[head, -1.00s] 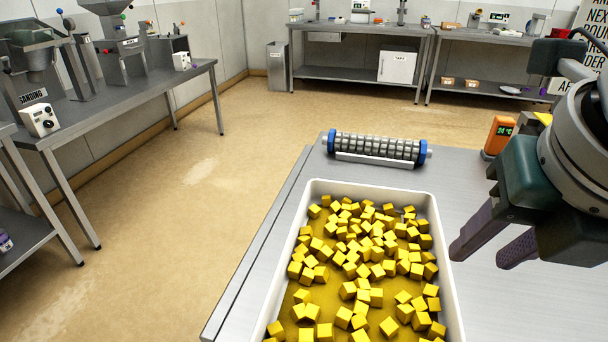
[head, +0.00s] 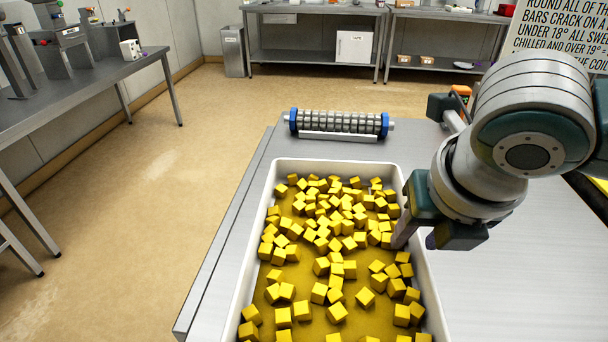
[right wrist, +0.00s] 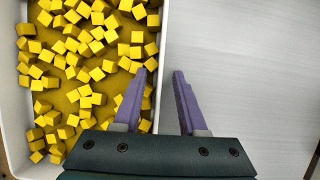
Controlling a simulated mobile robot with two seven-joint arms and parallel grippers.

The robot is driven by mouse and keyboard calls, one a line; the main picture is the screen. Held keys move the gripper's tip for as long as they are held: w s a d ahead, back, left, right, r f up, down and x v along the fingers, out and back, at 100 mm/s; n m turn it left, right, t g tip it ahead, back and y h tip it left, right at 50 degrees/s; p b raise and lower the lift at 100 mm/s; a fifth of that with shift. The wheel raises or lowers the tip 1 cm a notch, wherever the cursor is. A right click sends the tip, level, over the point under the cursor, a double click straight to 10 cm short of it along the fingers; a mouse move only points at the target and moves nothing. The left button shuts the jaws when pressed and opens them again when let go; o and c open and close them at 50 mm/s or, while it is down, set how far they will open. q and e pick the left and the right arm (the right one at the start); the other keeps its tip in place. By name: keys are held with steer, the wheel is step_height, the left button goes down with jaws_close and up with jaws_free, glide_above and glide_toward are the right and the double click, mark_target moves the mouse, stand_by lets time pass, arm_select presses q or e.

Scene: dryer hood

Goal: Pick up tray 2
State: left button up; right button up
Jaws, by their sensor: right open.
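A white tray (head: 262,205) filled with many yellow cubes (head: 335,235) sits on the metal table. No label is visible on it, so I cannot tell its number. My right gripper (head: 415,238) is at the tray's right rim. In the right wrist view, the gripper (right wrist: 158,85) is open, with one purple finger over the inside of the tray (right wrist: 157,60) and the other over the bare table, on either side of the rim. I cannot tell whether the fingers touch the wall. My left gripper is not in view.
A studded roller (head: 338,123) with blue ends lies behind the tray on the metal table (head: 215,265). The table right of the tray is bare. An orange device (head: 461,91) is partly hidden behind my right arm. Workbenches (head: 320,10) stand along the walls, with open floor between.

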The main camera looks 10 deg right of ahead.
steer(key=shift+c, duration=0.3)
jaws_close()
steer(key=shift+a+r, duration=0.1)
stand_by(1.0)
